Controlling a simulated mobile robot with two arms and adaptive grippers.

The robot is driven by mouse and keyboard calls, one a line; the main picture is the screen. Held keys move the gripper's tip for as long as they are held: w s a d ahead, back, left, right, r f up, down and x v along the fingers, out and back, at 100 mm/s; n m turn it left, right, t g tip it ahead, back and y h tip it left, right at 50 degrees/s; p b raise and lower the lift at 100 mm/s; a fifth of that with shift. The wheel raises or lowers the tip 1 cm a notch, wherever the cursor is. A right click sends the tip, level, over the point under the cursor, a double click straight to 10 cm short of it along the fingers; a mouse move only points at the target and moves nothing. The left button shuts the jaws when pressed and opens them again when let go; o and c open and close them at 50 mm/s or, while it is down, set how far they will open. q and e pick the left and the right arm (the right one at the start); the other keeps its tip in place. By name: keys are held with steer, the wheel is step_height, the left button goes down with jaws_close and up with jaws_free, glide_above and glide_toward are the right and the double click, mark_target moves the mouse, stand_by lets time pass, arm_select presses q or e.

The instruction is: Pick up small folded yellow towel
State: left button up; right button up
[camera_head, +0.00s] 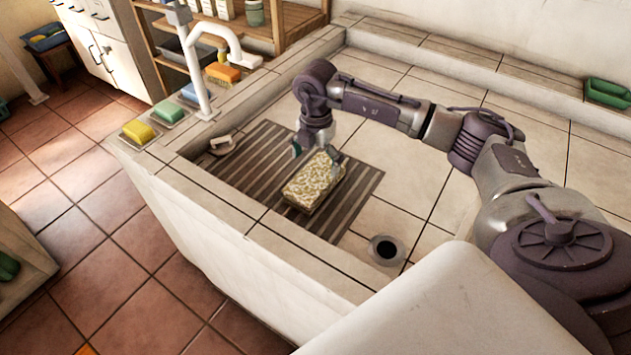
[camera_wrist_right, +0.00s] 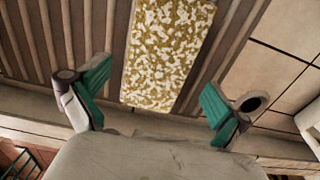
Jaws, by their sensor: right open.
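The folded yellow towel (camera_head: 314,182), yellow and white in a mottled pattern, lies on a dark slatted mat (camera_head: 337,214) in the tiled basin. It also shows in the right wrist view (camera_wrist_right: 165,52), where its near end lies between the two fingers in the picture. My right gripper (camera_head: 316,153) is over the towel's far end in the head view. Its green-padded fingers are spread wide in the right wrist view (camera_wrist_right: 152,92), with a gap on each side of the towel. Whether a finger touches it cannot be told. My left gripper is not in view.
A white tap (camera_head: 203,75) stands at the basin's back left edge. Yellow, green and blue sponges (camera_head: 138,131) sit on the rim beside it. A brush (camera_head: 222,145) lies at the mat's left end. A round drain (camera_head: 386,249) is right of the mat. Green trays (camera_head: 608,93) sit far right.

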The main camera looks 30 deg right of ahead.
mark_target(315, 177)
steer(key=shift+s+a+f+p, duration=0.1)
steer(key=shift+f+p, duration=0.1)
steer(key=shift+f, duration=1.2)
steer(key=shift+s+a+f+p, duration=0.1)
steer(key=shift+f+p, duration=0.1)
steer(key=shift+f, duration=1.15)
steer(key=shift+c, duration=0.3)
steer(key=c, duration=1.1)
